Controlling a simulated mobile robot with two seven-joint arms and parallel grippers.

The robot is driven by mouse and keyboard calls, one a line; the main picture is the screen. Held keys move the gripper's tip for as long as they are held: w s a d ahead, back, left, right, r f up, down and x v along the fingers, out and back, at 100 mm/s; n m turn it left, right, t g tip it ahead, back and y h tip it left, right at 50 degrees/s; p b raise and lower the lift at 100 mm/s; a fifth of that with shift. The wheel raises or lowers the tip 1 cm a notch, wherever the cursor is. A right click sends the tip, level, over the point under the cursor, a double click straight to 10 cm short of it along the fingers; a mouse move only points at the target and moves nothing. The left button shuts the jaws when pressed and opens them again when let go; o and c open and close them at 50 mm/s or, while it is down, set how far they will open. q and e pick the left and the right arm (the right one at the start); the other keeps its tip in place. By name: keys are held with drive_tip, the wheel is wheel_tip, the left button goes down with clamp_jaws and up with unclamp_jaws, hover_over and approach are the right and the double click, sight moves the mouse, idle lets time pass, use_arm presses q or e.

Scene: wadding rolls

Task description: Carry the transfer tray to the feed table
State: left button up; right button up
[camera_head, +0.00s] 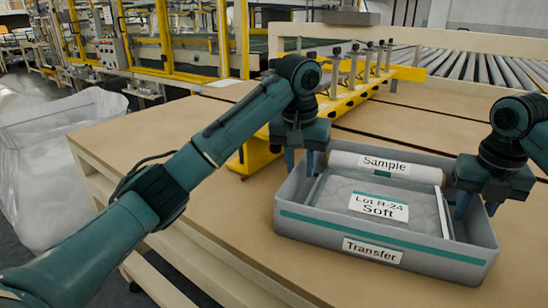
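The grey transfer tray (300,232) with a green stripe and a "Transfer" label sits on the tan table (200,140). Inside it lie a white roll labelled "Sample" (345,160) along the back and a flat grey wadding pack labelled "Lot R-24 Soft" (335,205). My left gripper (301,162) points down at the tray's back left, fingers apart on either side of the left rim. My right gripper (477,207) points down at the right wall, one finger inside and one at the outer side. Both look open; contact with the walls cannot be told.
A yellow fixture with grey posts (350,95) stands behind the tray, close to my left arm. A roller conveyor (480,65) lies at the back right. A clear bag of white wadding (60,160) stands left of the table. The table's front left is bare.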

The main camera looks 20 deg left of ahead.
use_arm(q)
drive_tip(key=f, duration=0.3)
drive_tip(key=shift+s+a+g, duration=0.2)
drive_tip(key=shift+s+g, duration=0.1)
drive_tip(key=shift+g, duration=0.1)
use_arm(e)
drive_tip(key=shift+f, duration=0.1)
use_arm(q)
drive_tip(key=shift+t, duration=0.4)
drive_tip(key=r, duration=1)
drive_tip(key=shift+s+d+r, duration=0.1)
drive_tip(key=shift+s+r, duration=0.3)
use_arm(e)
drive_tip(key=shift+w+a, duration=0.2)
drive_tip(key=shift+a, duration=0.05)
wheel_tip(320, 180, up, 12)
drive_tip(key=s, duration=0.1)
drive_tip(key=shift+s, duration=0.25)
